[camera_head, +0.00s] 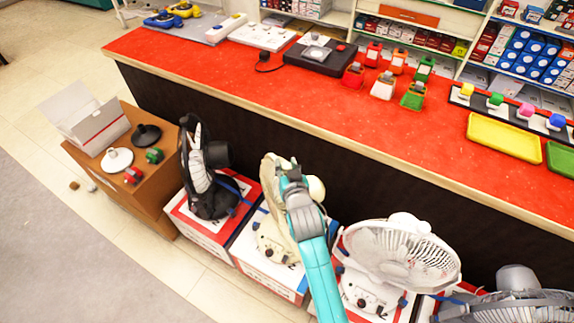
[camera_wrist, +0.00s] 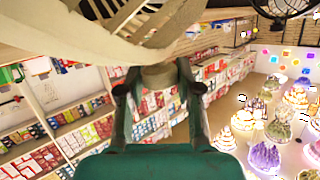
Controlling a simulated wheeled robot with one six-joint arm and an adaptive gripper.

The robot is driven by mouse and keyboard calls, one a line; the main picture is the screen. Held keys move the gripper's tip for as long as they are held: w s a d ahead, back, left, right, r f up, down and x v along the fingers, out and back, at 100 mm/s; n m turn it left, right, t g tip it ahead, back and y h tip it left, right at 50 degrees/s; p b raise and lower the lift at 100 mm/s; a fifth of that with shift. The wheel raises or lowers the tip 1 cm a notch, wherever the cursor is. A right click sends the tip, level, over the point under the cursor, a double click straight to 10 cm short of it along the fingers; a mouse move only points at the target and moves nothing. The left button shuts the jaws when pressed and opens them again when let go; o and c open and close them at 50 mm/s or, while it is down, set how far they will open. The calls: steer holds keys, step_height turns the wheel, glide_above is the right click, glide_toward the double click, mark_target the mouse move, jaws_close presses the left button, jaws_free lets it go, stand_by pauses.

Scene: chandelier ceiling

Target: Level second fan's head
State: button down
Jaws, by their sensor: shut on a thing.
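The second fan in the row is cream, and its head (camera_head: 268,178) stands almost edge-on to the head camera, partly hidden behind my arm. Its round motor housing (camera_head: 316,188) shows to the right of my gripper (camera_head: 288,174). In the wrist view my gripper (camera_wrist: 155,82) is shut on a cream part of the fan head (camera_wrist: 158,74), with a finger on either side. The slatted cream guard (camera_wrist: 90,35) fills the top left of that view. The fan's base (camera_head: 272,240) sits on a white, red and blue box. The head's exact tilt cannot be told.
A black fan (camera_head: 205,170) stands close left and a white fan (camera_head: 400,255) close right. A grey-black fan (camera_head: 515,300) is at far right. The red counter (camera_head: 300,95) runs behind.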

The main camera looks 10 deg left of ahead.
steer(key=shift+s+a+f, duration=0.1)
steer(key=shift+s+a, duration=0.05)
steer(key=shift+a, duration=0.1)
steer(key=c, duration=0.8)
jaws_free()
steer(key=shift+a, duration=0.1)
steer(key=shift+s+d, duration=0.25)
steer(key=v, duration=1.1)
steer(key=shift+s, duration=0.2)
